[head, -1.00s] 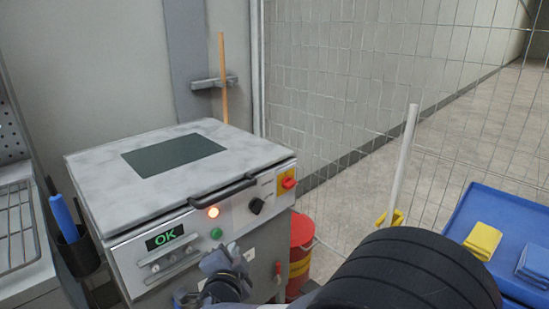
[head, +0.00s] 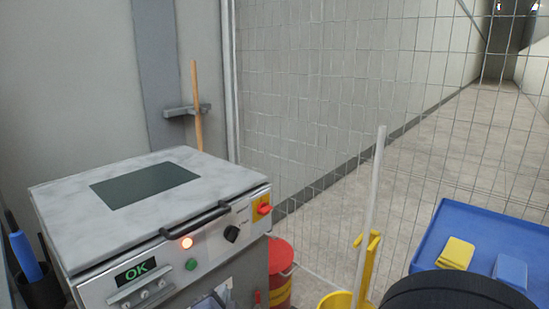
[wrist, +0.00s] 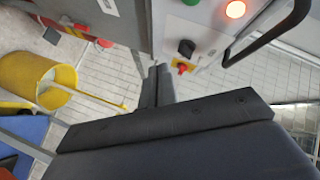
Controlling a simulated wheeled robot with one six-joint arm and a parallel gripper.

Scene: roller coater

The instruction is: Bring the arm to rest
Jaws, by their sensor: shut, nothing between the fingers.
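My gripper (wrist: 158,84) shows in the wrist view as two dark fingers pressed together, with nothing between them. Its tips point toward the front of the roller coater (wrist: 195,20), near the black knob and the red switch, and no contact can be made out. In the head view my black arm link (head: 462,290) shows at the bottom right. The gripper itself is mostly below the lower edge there. The coater (head: 240,198) stands at the left with its lid down, a green "OK" display and a lit orange lamp.
A blue tray (head: 440,235) with a yellow cloth (head: 457,253) and a blue cloth (head: 510,269) is at the right. A yellow bucket (head: 338,301) with a white pole (head: 371,200) and a red bin (head: 280,270) stand between. A mesh fence (head: 330,110) closes the back.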

